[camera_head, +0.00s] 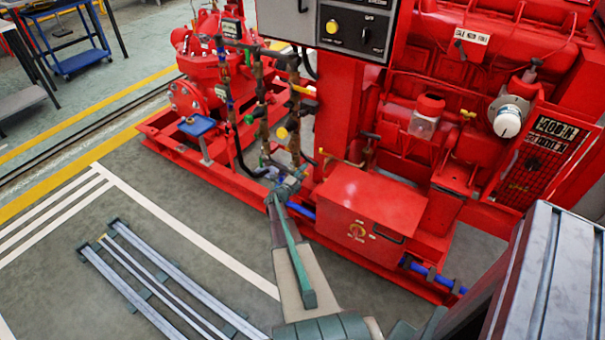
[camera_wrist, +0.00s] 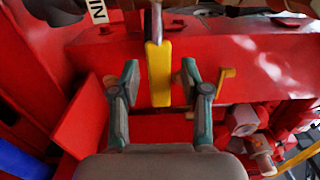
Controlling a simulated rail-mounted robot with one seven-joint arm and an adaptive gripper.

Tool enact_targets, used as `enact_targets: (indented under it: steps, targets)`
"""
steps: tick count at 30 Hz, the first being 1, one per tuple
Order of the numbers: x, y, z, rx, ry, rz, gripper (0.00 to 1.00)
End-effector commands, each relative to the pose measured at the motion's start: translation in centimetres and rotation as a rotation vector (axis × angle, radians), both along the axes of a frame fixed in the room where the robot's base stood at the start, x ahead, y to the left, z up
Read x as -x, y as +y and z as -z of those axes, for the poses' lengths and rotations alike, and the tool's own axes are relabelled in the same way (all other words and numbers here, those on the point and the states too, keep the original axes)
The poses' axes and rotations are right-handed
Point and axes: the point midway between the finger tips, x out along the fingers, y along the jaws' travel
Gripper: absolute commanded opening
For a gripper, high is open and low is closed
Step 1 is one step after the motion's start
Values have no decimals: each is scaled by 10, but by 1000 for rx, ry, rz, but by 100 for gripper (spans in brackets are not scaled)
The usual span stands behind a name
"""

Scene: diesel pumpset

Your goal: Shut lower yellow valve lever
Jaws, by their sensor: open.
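A yellow valve lever (camera_wrist: 158,74) with a metal upper part stands upright in the wrist view. It lies between the two fingers of my gripper (camera_wrist: 160,82), with a visible gap on each side. The fingers are open and hold nothing. In the head view my gripper (camera_head: 288,187) is low at the pipework, left of the red box, and its fingertips are hard to make out. Yellow parts on the pipework include an upper one (camera_head: 303,90) and a lower one (camera_head: 282,133). I cannot tell which of these matches the lever between my fingers.
A second, smaller yellow handle (camera_wrist: 227,82) is right of my gripper. A red box (camera_head: 365,215) and blue pipe (camera_head: 430,275) are right of my arm. Red frame surfaces surround the fingers closely. Open floor (camera_head: 215,260) lies to the left.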

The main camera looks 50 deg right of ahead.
Motion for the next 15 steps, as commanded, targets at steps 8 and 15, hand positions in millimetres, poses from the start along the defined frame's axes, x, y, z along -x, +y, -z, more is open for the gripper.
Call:
enact_targets:
  steps: [8,15]
  targets:
    - [1,17,-1,-1,0,-3,46]
    - [6,60,-1,-1,1,-3,46]
